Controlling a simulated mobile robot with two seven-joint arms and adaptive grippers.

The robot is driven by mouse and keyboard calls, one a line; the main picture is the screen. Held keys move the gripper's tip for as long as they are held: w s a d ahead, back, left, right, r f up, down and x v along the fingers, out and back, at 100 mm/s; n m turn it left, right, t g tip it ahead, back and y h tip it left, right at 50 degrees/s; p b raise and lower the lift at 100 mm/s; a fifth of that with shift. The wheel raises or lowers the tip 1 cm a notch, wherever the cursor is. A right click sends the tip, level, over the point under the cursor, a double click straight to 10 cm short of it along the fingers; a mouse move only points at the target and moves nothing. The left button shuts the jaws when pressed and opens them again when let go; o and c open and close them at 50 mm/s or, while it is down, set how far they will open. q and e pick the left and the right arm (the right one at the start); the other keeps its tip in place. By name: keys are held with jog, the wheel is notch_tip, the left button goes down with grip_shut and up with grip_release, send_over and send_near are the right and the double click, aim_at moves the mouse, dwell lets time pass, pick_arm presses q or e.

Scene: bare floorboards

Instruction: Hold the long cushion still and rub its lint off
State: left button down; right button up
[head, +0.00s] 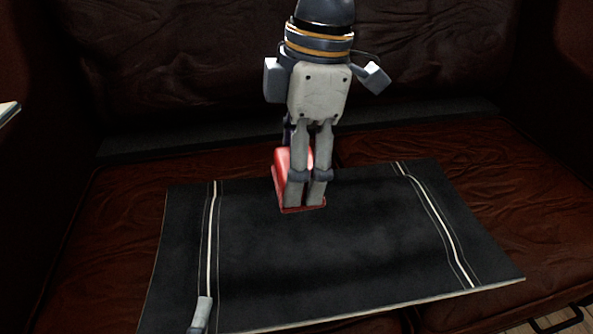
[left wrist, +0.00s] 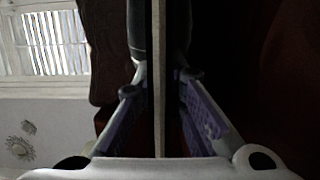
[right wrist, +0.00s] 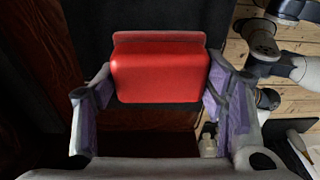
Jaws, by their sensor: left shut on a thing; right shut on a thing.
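The long cushion (head: 320,240) is flat, black, with pale stripes near both ends, and lies on the brown leather sofa. In the head view my left gripper (head: 202,312) is at its near left edge, only partly in view. The left wrist view shows its fingers closed on the cushion's thin edge (left wrist: 159,110). My right gripper (head: 305,195) is shut on a red tool (head: 284,176), whose base is at the cushion's far middle; I cannot tell if they touch. The right wrist view shows the red tool (right wrist: 160,75) between the fingers. No lint can be made out.
The sofa backrest (head: 180,75) rises behind the cushion, and the sofa seat (head: 480,165) shows around it. Floorboards (right wrist: 285,90) show in the right wrist view. The cushion's middle and right are clear of objects.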

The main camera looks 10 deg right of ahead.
dwell(0.4)
pick_arm(q)
jog(key=c, duration=1.6)
grip_release()
jog(key=shift+o, duration=0.2)
